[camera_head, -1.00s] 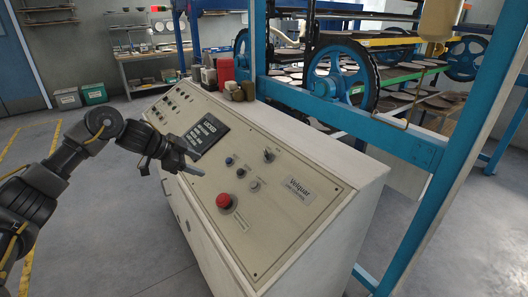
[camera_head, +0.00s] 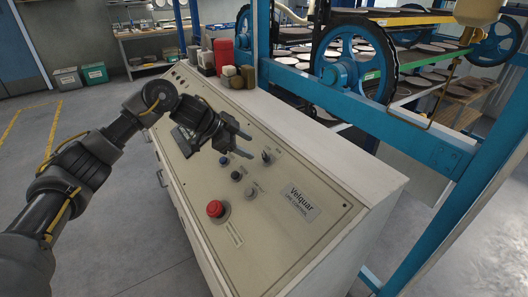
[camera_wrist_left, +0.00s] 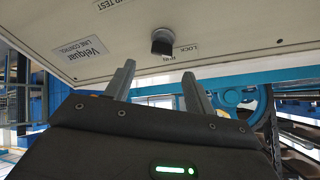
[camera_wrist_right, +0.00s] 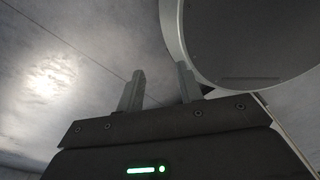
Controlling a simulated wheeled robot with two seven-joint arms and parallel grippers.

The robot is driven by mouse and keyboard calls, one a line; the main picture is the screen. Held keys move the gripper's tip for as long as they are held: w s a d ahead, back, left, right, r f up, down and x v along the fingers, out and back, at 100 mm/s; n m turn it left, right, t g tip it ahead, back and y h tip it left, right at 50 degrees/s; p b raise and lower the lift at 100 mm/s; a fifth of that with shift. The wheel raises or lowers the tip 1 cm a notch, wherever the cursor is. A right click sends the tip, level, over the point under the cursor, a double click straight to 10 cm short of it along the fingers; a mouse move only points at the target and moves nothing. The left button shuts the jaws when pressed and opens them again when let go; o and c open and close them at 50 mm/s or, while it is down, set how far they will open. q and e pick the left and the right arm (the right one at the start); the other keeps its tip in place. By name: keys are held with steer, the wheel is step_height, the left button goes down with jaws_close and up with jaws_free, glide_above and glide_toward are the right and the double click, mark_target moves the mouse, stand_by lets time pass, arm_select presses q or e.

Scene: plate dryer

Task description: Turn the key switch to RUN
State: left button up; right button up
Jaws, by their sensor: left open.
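The key switch (camera_head: 267,156) is a small dark knob on the sloped beige panel of the Velquar console. In the left wrist view the knob (camera_wrist_left: 162,43) shows dark and upside down, with a LOCK label beside it and another small label by it. My left gripper (camera_head: 248,147) is open and empty, its fingers pointing at the key switch from the left. In the left wrist view the knob lies just beyond the gap between the fingertips (camera_wrist_left: 159,72), apart from both. My right gripper (camera_wrist_right: 160,72) shows only in its wrist view, with fingers apart and nothing between them.
The red mushroom button (camera_head: 215,209), a blue button (camera_head: 224,160) and black and grey controls lie near the switch. Small containers (camera_head: 232,77) stand on the console's back ledge. A blue frame (camera_head: 365,119) stands behind it. A grey round shape (camera_wrist_right: 250,40) fills the right wrist view's upper right.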

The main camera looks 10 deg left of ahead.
mark_target(263, 154)
arm_select(q)
steer(key=p+x, duration=0.1)
steer(key=x, duration=0.5)
steer(key=shift+w+d+f, duration=0.1)
steer(key=shift+w+d, duration=0.05)
steer(key=shift+w, duration=0.05)
steer(key=shift+w+d+f+p, duration=0.25)
steer(key=shift+d+f+p, duration=0.15)
steer(key=shift+f, duration=0.05)
steer(key=shift+w+d+f, duration=0.1)
steer(key=shift+f, duration=0.1)
steer(key=c, duration=1)
arm_select(e)
steer(key=shift+w+r, duration=0.95)
steer(key=shift+r, duration=0.15)
